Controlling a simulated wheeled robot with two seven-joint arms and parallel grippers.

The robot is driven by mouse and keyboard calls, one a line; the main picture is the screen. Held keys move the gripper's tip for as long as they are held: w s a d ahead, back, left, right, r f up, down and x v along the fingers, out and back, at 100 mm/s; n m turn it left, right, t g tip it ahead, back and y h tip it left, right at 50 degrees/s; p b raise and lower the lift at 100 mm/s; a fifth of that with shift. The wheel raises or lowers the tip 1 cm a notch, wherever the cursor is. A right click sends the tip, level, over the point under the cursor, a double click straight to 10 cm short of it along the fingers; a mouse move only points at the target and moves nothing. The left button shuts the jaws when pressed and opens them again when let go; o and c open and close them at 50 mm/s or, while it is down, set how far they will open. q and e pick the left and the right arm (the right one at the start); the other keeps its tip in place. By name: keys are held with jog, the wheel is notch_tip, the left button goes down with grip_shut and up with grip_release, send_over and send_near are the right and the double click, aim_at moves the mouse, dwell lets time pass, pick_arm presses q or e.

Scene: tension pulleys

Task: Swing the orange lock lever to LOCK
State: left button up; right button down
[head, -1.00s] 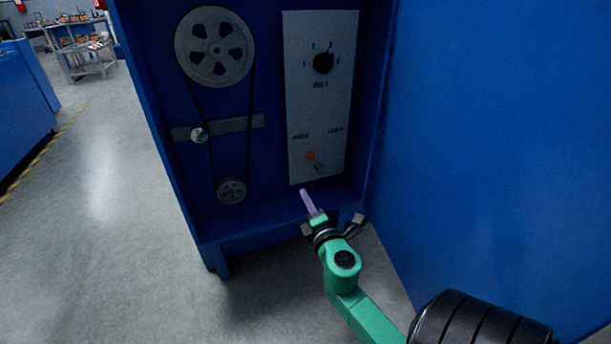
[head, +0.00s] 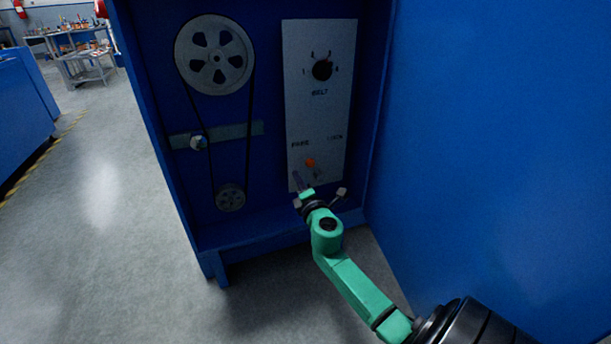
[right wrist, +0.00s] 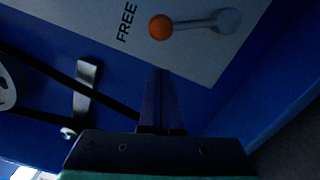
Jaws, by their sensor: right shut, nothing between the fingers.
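The orange lock lever shows in the head view (head: 311,163) low on the white panel (head: 320,110), between the words FREE at left and LOCK at right. In the right wrist view its orange knob (right wrist: 161,27) lies at the FREE side, with a grey arm running right to a round pivot (right wrist: 228,20). My right gripper (head: 296,178) is shut and empty, just below and left of the lever in the head view. In the right wrist view its fingers (right wrist: 160,88) point up at the panel's lower edge, short of the knob and apart from it. My left gripper is not in view.
A black BELT dial (head: 322,69) sits higher on the panel. A large pulley (head: 214,55), a small pulley (head: 231,197) and a belt are at left inside the blue cabinet. A blue side wall (head: 490,150) stands close at right of my arm.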

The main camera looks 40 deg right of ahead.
aim_at(314, 169)
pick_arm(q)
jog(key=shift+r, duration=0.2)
pick_arm(e)
jog(key=shift+s+d+r, duration=0.15)
jog(key=shift+d+r, duration=0.1)
jog(key=shift+d, duration=0.35)
jog(key=shift+s+d+r, duration=0.1)
jog(key=shift+d+r, duration=0.15)
jog(key=shift+d, duration=0.35)
